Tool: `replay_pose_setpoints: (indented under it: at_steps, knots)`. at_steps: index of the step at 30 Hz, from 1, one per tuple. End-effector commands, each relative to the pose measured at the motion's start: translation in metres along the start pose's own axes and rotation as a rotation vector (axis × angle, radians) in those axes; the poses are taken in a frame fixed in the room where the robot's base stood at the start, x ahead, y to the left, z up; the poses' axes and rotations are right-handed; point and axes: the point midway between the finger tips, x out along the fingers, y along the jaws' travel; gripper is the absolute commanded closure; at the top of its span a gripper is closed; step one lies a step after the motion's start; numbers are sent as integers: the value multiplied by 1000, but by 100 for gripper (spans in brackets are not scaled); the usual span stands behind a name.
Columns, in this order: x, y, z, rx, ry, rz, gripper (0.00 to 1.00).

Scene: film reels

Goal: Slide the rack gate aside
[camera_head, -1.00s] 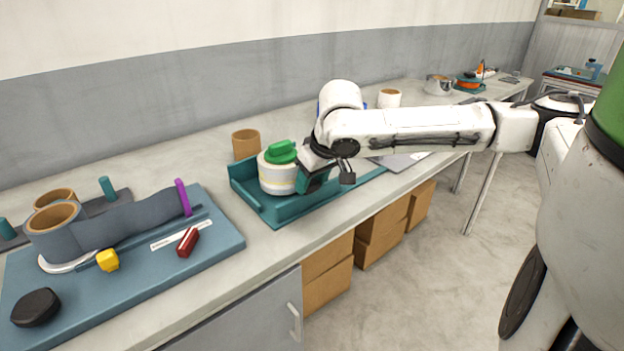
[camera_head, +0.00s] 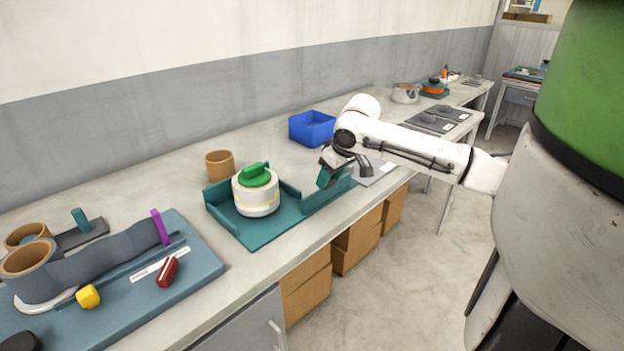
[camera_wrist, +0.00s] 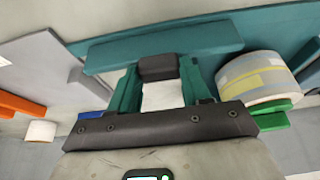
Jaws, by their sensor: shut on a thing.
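The teal rack (camera_head: 245,235) stands on the bench. A cream reel with a green knob (camera_head: 256,192) sits in it and shows at right in the wrist view (camera_wrist: 252,78). The teal gate (camera_head: 330,200) is a low wall at the rack's right front, to the right of the reel and extending past the rack's floor. In the wrist view the gate (camera_wrist: 165,45) crosses the top. My gripper (camera_head: 328,178) is at the gate, its fingers (camera_wrist: 160,75) shut on the dark gate handle (camera_wrist: 158,67). The handle is mostly hidden in the head view.
A tan ring (camera_head: 220,165) stands behind the rack. A blue bin (camera_head: 312,128) is at the back. A grey plate (camera_head: 378,172) lies right of the gate. A blue board (camera_head: 200,265) with several parts is at left. The bench front before the rack is clear.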

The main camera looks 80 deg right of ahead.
Motion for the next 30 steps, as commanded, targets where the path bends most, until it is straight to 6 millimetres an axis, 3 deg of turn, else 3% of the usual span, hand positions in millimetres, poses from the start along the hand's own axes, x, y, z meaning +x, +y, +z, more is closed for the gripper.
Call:
replay_pose_setpoints:
  at_steps: [7, 19, 20, 27, 30]
  knots:
    - [0, 27, 1, 3, -4, 0, 100]
    - [0, 33, 1, 2, -2, 6, 100]
    - [0, 33, 1, 3, -2, 6, 50]
    - [0, 32, 1, 2, -1, 4, 27]
    - [0, 31, 0, 1, -1, 3, 27]
